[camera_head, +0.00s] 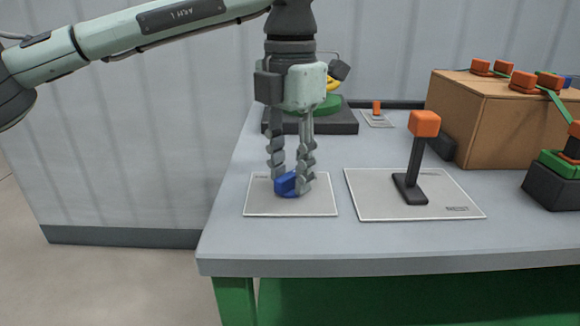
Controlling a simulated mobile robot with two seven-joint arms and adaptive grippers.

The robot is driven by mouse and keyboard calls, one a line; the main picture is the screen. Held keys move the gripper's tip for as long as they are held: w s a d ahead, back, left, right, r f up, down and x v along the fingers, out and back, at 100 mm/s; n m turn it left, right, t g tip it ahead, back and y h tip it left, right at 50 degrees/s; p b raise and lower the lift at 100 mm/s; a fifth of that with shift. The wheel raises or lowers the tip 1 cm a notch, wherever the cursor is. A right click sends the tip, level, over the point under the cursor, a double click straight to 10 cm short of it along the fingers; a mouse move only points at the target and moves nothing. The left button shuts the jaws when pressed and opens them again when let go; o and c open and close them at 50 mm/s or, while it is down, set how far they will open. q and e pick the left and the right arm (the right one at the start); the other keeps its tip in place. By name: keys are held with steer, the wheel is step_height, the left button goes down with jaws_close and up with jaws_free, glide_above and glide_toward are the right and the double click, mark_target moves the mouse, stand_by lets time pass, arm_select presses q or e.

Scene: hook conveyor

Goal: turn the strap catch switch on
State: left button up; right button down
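A blue switch knob (286,186) sits on a white plate (262,207) at the left front of the table. Small lettering on this plate is too small to read, so I cannot tell whether it is the strap catch switch. My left gripper (291,180) points straight down over the blue knob, with its two fingers apart and the knob between them. The right finger hides part of the knob. Whether the fingers press on it is not clear. My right gripper is not in view.
A black lever with an orange knob (424,124) stands on a larger white plate (455,198) to the right. A cardboard box (480,125) with orange pieces on top is behind it. A black and green device (552,186) stands at the right edge.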

mark_target(290, 174)
arm_select(q)
step_height(290, 174, up, 12)
stand_by(0.5)
